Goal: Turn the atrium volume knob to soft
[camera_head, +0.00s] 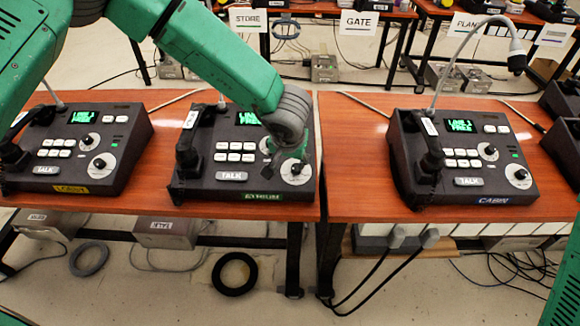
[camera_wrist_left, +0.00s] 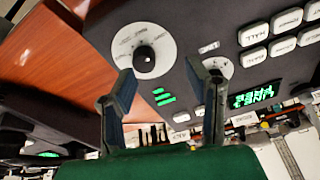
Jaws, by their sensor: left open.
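The middle paging phone (camera_head: 243,155) on the table has a green label (camera_head: 262,196) that seems to read ATRIUM, though it is blurred. Its large lower-right dial has a black knob (camera_head: 296,168) on a white disc. In the left wrist view, what looks like the same knob (camera_wrist_left: 145,55) is just beyond my open fingers, nearer the left fingertip. A smaller dial (camera_wrist_left: 218,68) is by the right fingertip. My left gripper (camera_head: 287,150) is above this phone's right side, open and empty; contact with the knob cannot be told. My right gripper is not in view.
The lobby phone (camera_head: 75,150) stands to the left and the cabin phone (camera_head: 462,155) to the right. The middle phone's black handset (camera_head: 187,150) rests on its left side. Bare table (camera_head: 355,160) lies between the middle and cabin phones. More tables stand behind.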

